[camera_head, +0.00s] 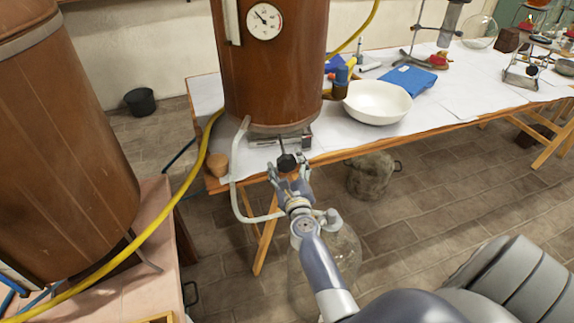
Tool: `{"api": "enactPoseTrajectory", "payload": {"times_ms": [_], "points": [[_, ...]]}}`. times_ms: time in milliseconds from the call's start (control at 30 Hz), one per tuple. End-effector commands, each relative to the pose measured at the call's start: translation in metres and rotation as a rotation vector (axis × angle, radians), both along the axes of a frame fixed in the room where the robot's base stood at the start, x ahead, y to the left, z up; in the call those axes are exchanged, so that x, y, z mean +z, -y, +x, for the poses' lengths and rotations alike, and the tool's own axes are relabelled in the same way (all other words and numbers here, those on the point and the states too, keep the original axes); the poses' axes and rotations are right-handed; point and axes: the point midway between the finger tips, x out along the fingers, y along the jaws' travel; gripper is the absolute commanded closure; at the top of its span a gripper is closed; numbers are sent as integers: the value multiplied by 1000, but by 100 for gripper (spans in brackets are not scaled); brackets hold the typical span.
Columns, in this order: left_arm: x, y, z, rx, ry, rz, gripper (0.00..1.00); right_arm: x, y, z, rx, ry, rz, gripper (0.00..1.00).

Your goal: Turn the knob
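A dark knob (287,162) sits on a short stem low at the front of the stand under the brown cylindrical vessel (275,75). My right gripper (287,177) is right at the knob, with its fingers pointing at it from the front. The fingers look spread to either side of the knob's near side, but I cannot tell whether they touch it. The vessel carries a round white dial gauge (264,21). My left gripper is not in view.
A white bowl (377,102) and blue items stand right of the vessel on the paper-covered table (440,110). A large glass flask (335,262) is below my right forearm. A yellow hose (185,185) runs past another brown vessel (65,150) at left.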

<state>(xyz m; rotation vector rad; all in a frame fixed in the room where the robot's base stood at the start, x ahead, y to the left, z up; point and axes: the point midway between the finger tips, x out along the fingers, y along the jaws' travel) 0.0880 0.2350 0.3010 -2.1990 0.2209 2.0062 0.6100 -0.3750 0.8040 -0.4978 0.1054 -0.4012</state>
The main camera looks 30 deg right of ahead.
Motion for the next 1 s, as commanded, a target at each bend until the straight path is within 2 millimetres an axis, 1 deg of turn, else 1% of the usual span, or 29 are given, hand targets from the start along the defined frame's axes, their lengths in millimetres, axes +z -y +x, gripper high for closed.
{"api": "enactPoseTrajectory", "payload": {"times_ms": [300, 433, 567, 800, 1000], "points": [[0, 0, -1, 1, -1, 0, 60, 0, 0, -1, 0, 0, -1, 31], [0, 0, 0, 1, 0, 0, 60, 0, -5, -10, 0, 0, -1, 31], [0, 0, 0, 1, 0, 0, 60, -1, -14, -31, 0, -2, -1, 31], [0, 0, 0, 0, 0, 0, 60, -1, -33, -76, 1, -3, -2, 31], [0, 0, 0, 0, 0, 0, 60, 0, -43, -101, 0, -3, -3, 31]]}}
